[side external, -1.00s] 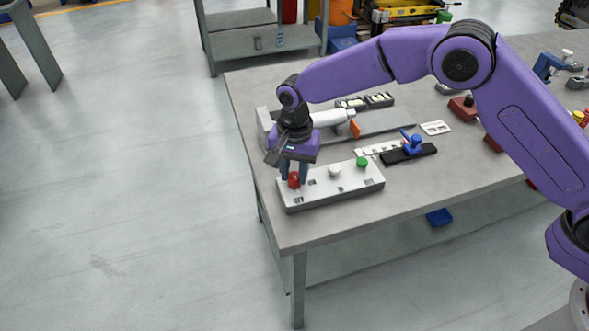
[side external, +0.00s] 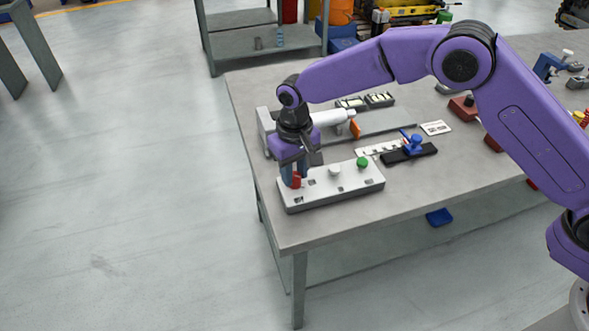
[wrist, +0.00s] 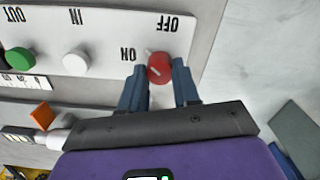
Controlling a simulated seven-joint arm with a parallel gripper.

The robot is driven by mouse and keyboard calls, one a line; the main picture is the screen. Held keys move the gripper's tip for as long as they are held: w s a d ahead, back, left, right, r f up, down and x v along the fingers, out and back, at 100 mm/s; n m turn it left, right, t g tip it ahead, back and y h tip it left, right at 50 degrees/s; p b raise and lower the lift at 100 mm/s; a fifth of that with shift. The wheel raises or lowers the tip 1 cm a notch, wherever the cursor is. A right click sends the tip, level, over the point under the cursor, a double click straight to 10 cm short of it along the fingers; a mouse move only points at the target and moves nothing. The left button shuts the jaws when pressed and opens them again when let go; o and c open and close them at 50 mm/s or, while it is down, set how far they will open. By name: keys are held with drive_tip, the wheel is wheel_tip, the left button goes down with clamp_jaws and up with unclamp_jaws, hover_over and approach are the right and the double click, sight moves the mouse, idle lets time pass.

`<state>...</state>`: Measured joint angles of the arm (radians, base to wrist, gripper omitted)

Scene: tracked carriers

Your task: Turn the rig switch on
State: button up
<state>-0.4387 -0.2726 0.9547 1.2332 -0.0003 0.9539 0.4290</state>
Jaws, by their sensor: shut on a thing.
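The rig switch is a red knob (side external: 296,182) at the left end of a white panel (side external: 335,188) on the table's near left part. In the wrist view the red knob (wrist: 159,70) has a white pointer mark at its upper left, between the printed OFF and ON labels. My gripper (side external: 293,176) points down over the panel and is shut on the red knob. In the wrist view my gripper's two blue fingers (wrist: 160,76) stand on either side of the knob.
A white knob (side external: 335,170) and a green knob (side external: 362,162) sit on the same panel to the right. Behind the panel lies a grey rail device with a white cylinder (side external: 332,117) and an orange tip. A black slider with a blue knob (side external: 412,146) is to the right.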

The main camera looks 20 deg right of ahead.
sight(294, 175)
drive_tip(key=n, duration=0.4)
drive_tip(key=shift+n, duration=1.9)
drive_tip(key=o, duration=1.1)
drive_tip(key=shift+c, duration=0.2)
wheel_tip(294, 175, up, 18)
drive_tip(key=shift+f, duration=0.25)
